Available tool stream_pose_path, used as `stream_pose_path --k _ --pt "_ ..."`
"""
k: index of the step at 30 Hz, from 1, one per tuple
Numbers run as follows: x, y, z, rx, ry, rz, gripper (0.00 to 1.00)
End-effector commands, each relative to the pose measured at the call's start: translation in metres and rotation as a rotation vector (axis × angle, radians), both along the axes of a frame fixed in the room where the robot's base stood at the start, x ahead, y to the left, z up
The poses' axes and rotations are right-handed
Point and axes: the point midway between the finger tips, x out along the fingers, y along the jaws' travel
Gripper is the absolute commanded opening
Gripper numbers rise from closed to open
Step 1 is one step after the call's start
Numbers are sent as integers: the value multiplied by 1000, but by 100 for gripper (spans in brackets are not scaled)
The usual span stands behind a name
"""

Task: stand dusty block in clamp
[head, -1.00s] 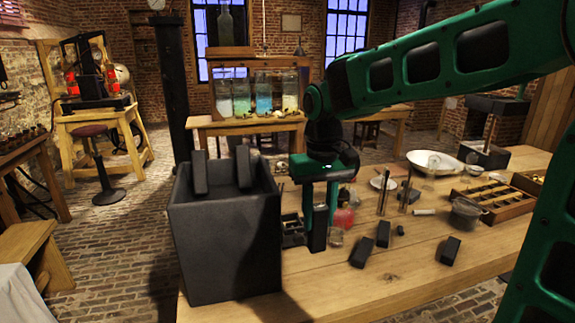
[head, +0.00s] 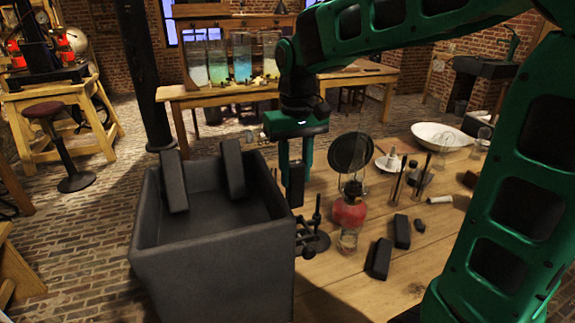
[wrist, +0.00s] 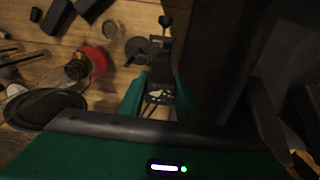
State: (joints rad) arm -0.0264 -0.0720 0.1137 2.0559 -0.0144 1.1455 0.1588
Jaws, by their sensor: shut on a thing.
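My gripper (head: 295,165) points down and is shut on a dark block (head: 295,184), held upright above the table, just right of the big grey box. Dust on the block cannot be made out. A small black clamp stand (head: 310,238) with a rod and round base stands below and slightly right of the block, close to the box's wall. The block is apart from the clamp. In the wrist view the green fingers (wrist: 157,95) point away from the camera, and the stand's round base (wrist: 138,50) shows beyond them.
The grey box (head: 215,250) holds two dark blocks leaning inside. Right of the clamp are a red burner (head: 349,213), a round dark disc (head: 351,152), a glass and two loose dark blocks (head: 380,258). The table's near right is mostly clear.

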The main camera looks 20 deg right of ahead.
Motion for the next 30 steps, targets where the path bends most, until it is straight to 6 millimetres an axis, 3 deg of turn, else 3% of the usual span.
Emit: stream_pose_path --k 18,30 --pt "0 3 -36 0 0 5 1" --pt "0 4 -38 0 0 6 1"
